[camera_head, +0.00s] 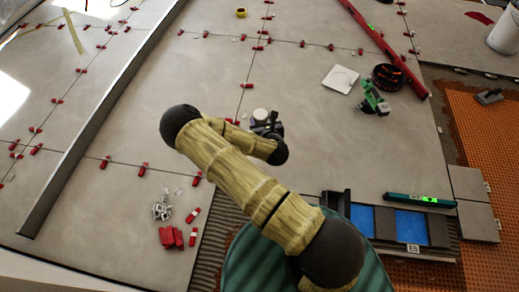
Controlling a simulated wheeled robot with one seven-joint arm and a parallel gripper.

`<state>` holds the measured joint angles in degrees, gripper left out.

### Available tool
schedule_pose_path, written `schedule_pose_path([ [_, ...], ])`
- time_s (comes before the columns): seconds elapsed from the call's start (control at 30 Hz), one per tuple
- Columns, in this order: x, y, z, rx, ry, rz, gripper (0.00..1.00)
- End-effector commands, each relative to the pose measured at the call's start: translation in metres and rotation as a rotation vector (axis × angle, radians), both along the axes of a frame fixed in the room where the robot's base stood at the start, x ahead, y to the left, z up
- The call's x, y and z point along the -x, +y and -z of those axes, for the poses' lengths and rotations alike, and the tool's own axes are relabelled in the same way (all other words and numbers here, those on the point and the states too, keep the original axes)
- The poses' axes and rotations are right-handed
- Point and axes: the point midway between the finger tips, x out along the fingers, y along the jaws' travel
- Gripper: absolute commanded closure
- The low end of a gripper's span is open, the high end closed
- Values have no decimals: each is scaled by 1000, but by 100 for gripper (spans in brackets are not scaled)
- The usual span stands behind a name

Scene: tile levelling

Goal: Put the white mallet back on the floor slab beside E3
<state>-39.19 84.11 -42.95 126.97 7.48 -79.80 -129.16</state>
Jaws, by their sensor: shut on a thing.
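My gripper (267,127) is near the middle of the head view, low over the large grey floor slabs (320,130), and partly hidden by my arm. It is shut on the white mallet; its pale round head (260,115) shows just beyond the dark fingers. The mallet's handle is hidden, and I cannot tell whether the head touches the slab. No readable E3 mark shows.
A white square (340,79), a black round tool (388,76) and a green tool (373,99) lie to the right. Red wedges (171,237) and white clips (161,209) lie lower left. A blue-bottomed tray (410,224) stands lower right.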

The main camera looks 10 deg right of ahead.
Motion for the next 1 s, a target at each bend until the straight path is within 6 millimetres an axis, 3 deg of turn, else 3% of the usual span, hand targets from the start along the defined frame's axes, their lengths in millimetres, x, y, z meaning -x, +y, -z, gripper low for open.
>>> schedule_pose_path([
  [0.13,-6,-1,18,4,-4,-21,82],
  [0.23,-15,0,48,11,-11,-64,82],
  [0.6,-42,2,214,14,-12,-320,82],
  [0.7,-42,3,242,6,-9,-369,82],
  [0.83,-41,4,258,1,-4,-401,82],
  [1.0,-41,4,257,0,-4,-403,82],
])
